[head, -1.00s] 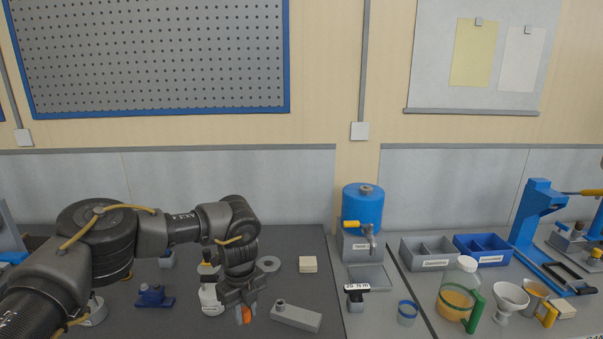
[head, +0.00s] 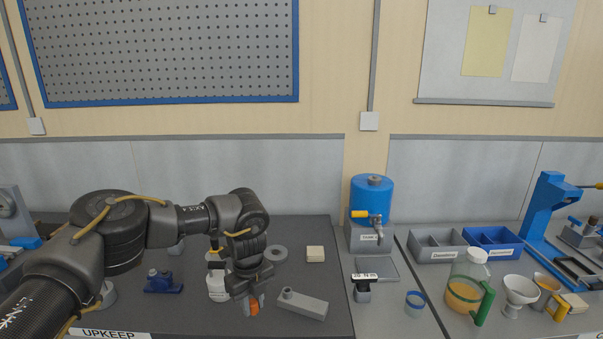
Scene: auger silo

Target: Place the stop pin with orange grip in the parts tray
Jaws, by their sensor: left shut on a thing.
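My left gripper (head: 252,301) points down over the dark mat at the front of the bench. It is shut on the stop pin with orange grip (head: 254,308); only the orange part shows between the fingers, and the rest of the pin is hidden. I cannot tell whether the pin touches the mat. No tray is clearly marked as the parts tray; a shallow grey tray (head: 392,272) lies in front of the blue tank, to the right of the gripper. My right gripper is not in view.
A grey block with a stub (head: 306,305) lies just right of the gripper. A white bottle (head: 217,287) stands close on its left, with a blue part (head: 163,285) further left. Divided grey (head: 436,257) and blue (head: 494,254) bins and a jug (head: 466,296) stand at right.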

